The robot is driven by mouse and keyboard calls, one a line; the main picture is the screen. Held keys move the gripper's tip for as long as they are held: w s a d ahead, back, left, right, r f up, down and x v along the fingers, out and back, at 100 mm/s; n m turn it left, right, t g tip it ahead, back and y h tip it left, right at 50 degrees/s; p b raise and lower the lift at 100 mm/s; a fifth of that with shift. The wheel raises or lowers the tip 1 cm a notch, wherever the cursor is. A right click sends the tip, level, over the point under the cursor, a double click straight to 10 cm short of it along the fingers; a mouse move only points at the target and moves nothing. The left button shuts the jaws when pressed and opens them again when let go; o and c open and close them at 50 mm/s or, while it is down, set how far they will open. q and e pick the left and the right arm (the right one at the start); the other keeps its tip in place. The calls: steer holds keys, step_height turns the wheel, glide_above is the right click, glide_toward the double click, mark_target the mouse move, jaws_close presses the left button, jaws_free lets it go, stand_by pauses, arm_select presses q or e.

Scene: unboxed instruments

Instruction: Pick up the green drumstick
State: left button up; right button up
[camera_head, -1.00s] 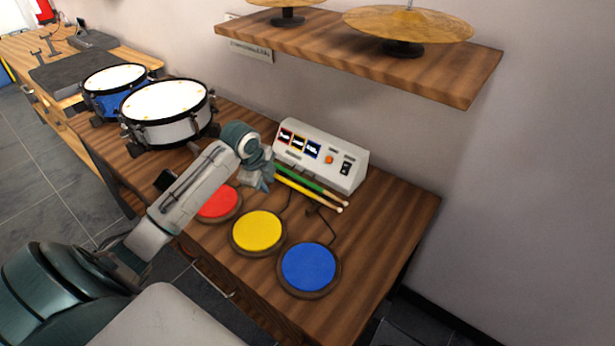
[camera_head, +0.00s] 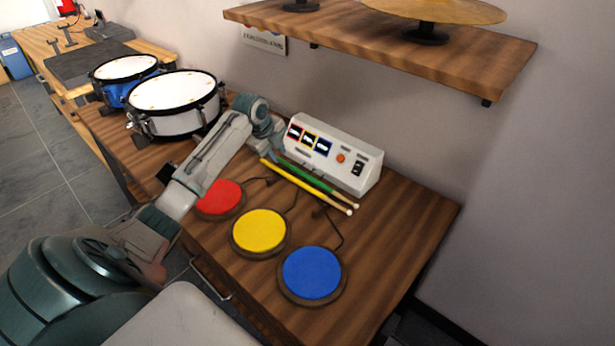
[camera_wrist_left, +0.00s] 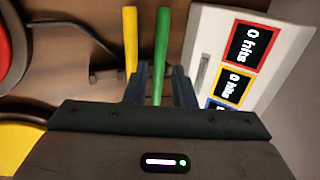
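The green drumstick (camera_head: 306,178) lies on the wooden table, along the front of the white control box. A yellow drumstick (camera_head: 300,184) lies beside it on the side away from the box. My left gripper (camera_head: 277,152) is at the far left end of the sticks, by the box's left edge. In the left wrist view the gripper (camera_wrist_left: 160,88) is open, and the green drumstick (camera_wrist_left: 162,50) runs between its two fingers. The yellow drumstick (camera_wrist_left: 130,40) is outside the left finger. Whether the fingers touch the green stick cannot be told. My right gripper is not in view.
The white control box (camera_head: 340,165) stands close behind the sticks. Red (camera_head: 221,196), yellow (camera_head: 259,231) and blue (camera_head: 311,272) pads with cables lie in front. A white drum (camera_head: 174,105) stands left of the arm. A shelf (camera_head: 380,45) with cymbals hangs above.

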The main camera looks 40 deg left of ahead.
mark_target(283, 161)
arm_select(q)
steer(key=x, duration=0.2)
steer(key=shift+w+d+f, duration=0.1)
steer(key=shift+f, duration=0.25)
steer(key=shift+w+f, duration=0.15)
steer(key=shift+f, duration=0.15)
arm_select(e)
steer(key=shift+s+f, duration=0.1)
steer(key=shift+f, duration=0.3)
arm_select(q)
steer(key=shift+c, duration=0.4)
jaws_close()
steer(key=shift+r, duration=0.15)
